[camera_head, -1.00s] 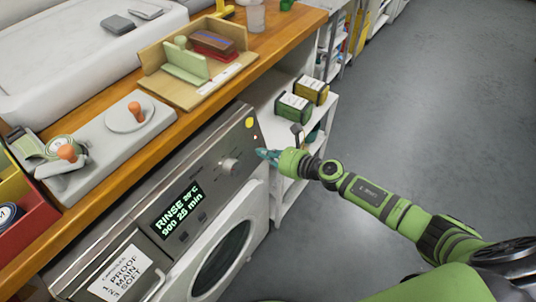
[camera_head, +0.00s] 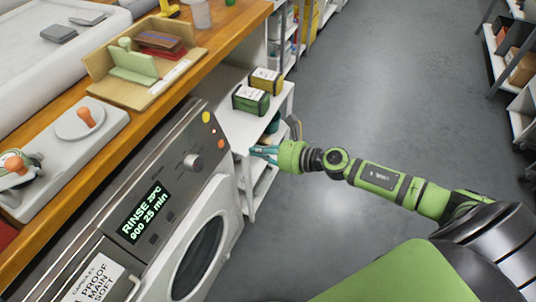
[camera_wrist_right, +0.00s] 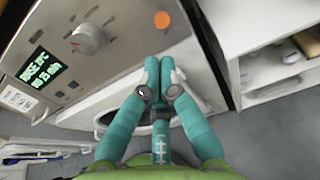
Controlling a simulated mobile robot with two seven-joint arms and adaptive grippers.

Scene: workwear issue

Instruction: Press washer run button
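The orange button (camera_wrist_right: 162,19) and knob (camera_wrist_right: 88,40) also show in the right wrist view. My right gripper (camera_head: 254,152) is right of the panel, apart from the orange button. In the wrist view its teal fingers (camera_wrist_right: 158,66) are together with nothing between them. My left gripper is out of view. Which button is run is not readable.
A white shelf (camera_head: 238,128) beside the washer holds a green box (camera_head: 251,99) and a yellow box (camera_head: 265,81). The wooden counter (camera_head: 180,88) runs above. Open grey floor (camera_head: 385,85) lies to the right.

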